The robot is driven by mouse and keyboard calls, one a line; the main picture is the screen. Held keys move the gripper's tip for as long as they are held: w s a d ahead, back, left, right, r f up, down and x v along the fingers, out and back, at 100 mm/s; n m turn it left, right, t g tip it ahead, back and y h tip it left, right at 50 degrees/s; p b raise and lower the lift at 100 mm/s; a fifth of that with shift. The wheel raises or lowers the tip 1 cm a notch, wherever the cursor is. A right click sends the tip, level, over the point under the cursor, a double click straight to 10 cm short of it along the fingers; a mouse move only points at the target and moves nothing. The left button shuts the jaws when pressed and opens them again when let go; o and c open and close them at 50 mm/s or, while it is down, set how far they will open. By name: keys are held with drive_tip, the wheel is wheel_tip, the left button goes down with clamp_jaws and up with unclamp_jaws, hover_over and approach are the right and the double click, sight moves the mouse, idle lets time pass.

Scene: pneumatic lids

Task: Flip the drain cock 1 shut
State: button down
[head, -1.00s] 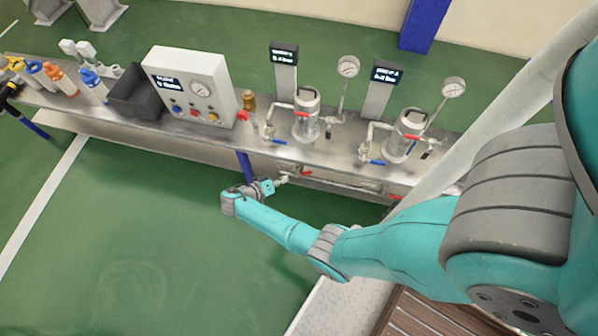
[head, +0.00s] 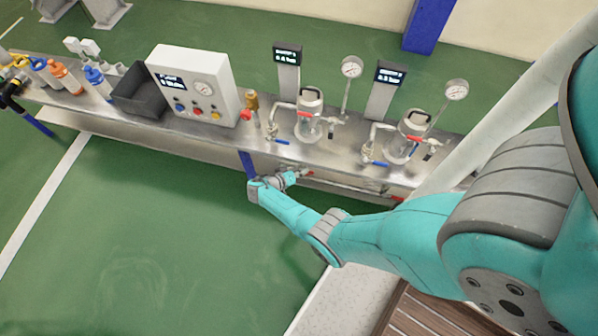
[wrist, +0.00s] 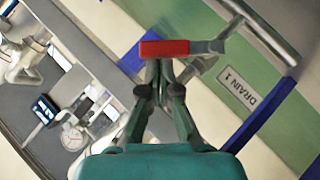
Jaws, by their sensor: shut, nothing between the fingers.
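The drain cock 1 has a flat red lever handle (wrist: 165,48) on a grey valve body; its pipe (wrist: 262,34) runs off to the upper right in the wrist view. A white label reading "DRAIN 1" (wrist: 238,89) is on the panel beside it. My gripper (wrist: 160,68) is shut and empty, its fingertips right at the red lever; I cannot tell whether they touch it. In the head view my gripper (head: 291,178) is under the bench's front edge, just left of the small red lever (head: 307,174). The valve body is mostly hidden there.
The steel bench (head: 215,138) above carries a control box (head: 192,85), a black bin (head: 143,92) and two glass vessels (head: 309,118) with gauges and valves. A second red lever (head: 398,198) is under the bench to the right. The green floor in front is clear.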

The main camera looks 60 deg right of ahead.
sight(310, 174)
drive_tip(key=shift+s+d+f+m+t, duration=0.1)
drive_tip(key=shift+s+d+m+t, duration=0.05)
drive_tip(key=shift+s+m+t, duration=0.2)
idle(0.6)
drive_tip(key=shift+s+d+f+m+t+y, duration=0.15)
drive_tip(key=shift+s+f+m+t+y, duration=0.1)
drive_tip(key=shift+s+m+t+y, duration=0.25)
drive_tip(key=shift+s+d+f+m+t+y, duration=0.15)
drive_tip(key=shift+s+f+m+t+y, duration=0.1)
drive_tip(key=shift+s+t+y, duration=0.25)
drive_tip(key=f+t, duration=0.1)
drive_tip(key=s+m+t, duration=0.1)
drive_tip(key=shift+s+d+f+t+y, duration=0.2)
drive_tip(key=shift+d+f+t+y, duration=0.1)
drive_tip(key=shift+f+t+y, duration=0.1)
drive_tip(key=shift+s+f, duration=0.1)
